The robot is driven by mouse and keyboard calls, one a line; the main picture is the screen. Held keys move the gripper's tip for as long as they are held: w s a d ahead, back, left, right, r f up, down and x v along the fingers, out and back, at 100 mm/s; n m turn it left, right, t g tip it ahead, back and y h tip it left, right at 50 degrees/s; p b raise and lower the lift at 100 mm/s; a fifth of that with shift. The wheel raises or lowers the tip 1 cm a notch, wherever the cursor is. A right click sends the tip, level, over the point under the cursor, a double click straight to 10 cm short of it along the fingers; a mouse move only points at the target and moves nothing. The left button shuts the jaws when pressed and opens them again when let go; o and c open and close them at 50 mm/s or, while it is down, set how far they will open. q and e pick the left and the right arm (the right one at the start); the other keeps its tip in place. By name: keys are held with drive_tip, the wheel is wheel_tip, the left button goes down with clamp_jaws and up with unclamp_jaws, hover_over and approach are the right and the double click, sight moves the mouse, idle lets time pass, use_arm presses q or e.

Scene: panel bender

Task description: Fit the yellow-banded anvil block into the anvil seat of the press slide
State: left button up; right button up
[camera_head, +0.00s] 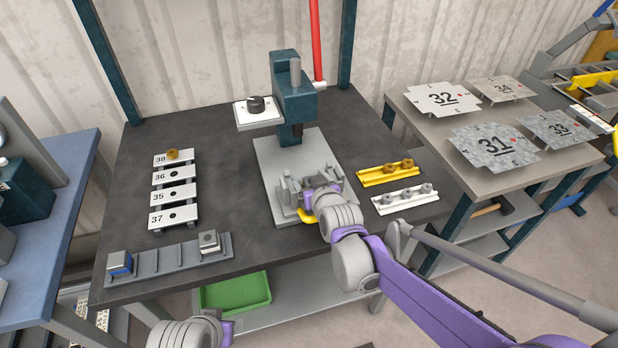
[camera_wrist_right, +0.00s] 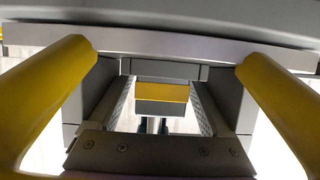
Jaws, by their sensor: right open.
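The yellow-banded anvil block (camera_wrist_right: 161,93) shows in the right wrist view as a grey block with a yellow stripe. It sits between two grey side walls (camera_wrist_right: 205,107), under a grey crosspiece. I cannot tell whether it is fully seated. In the head view the grey slide (camera_head: 286,196) is at the front of the press base, and my gripper and wrist hide the block. My right gripper (camera_head: 309,207) is at the slide. Only part of my left arm shows.
The press (camera_head: 289,85) stands behind on its grey base plate (camera_head: 290,150). Numbered plates (camera_head: 173,195) and a grey rack (camera_head: 165,260) with a blue-banded block (camera_head: 120,262) and a grey block (camera_head: 209,241) are at left. Yellow (camera_head: 375,178) and white (camera_head: 392,203) holders are right.

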drive_tip(key=p+v, duration=0.1)
drive_tip(key=v, duration=0.9)
drive_tip(key=shift+s+d+r, duration=0.1)
drive_tip(key=shift+s+r, duration=0.1)
drive_tip(key=shift+s, duration=0.15)
drive_tip(key=shift+s, duration=0.1)
